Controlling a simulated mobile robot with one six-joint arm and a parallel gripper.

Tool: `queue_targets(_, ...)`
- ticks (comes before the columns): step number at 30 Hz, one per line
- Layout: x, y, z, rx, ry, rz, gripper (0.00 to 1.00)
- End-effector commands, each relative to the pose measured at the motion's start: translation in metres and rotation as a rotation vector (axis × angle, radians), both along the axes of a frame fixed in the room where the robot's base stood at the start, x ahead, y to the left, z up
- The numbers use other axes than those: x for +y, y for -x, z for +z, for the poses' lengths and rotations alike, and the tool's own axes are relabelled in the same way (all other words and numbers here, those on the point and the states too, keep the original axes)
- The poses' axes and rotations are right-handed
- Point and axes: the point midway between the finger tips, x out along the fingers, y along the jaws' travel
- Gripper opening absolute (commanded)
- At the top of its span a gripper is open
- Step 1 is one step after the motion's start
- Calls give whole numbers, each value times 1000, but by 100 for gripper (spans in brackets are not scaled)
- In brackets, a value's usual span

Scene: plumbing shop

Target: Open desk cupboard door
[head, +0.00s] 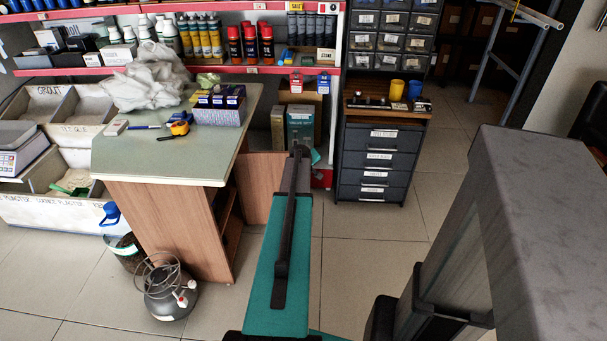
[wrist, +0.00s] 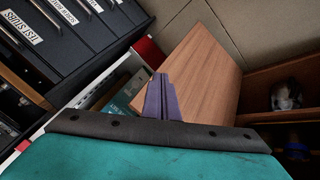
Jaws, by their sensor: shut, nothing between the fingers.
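The desk (head: 165,225) has a pale green top and wood-grain sides, and stands at the left in the head view. Its cupboard door (head: 262,180) is a wood-brown panel swung out from the desk's right side, standing open. The door also fills the middle of the wrist view (wrist: 205,75). The open cupboard (head: 230,210) shows shelves, and the wrist view shows things inside its compartments (wrist: 285,75). My gripper (head: 300,150) is shut and empty beside the door's outer edge. In the wrist view its fingers (wrist: 160,85) overlap the panel; I cannot tell whether they touch it.
A dark drawer cabinet (head: 372,160) stands to the right of the door. Boxes (head: 300,125) and a red-edged shelf rack (head: 190,72) stand behind.

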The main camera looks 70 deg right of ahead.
Motion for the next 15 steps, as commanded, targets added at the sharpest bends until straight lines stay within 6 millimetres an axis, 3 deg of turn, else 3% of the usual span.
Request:
queue_targets(6, 7, 9, 15, 1, 0, 1, 0)
queue_targets(15, 7, 10, 18, 0, -1, 1, 0)
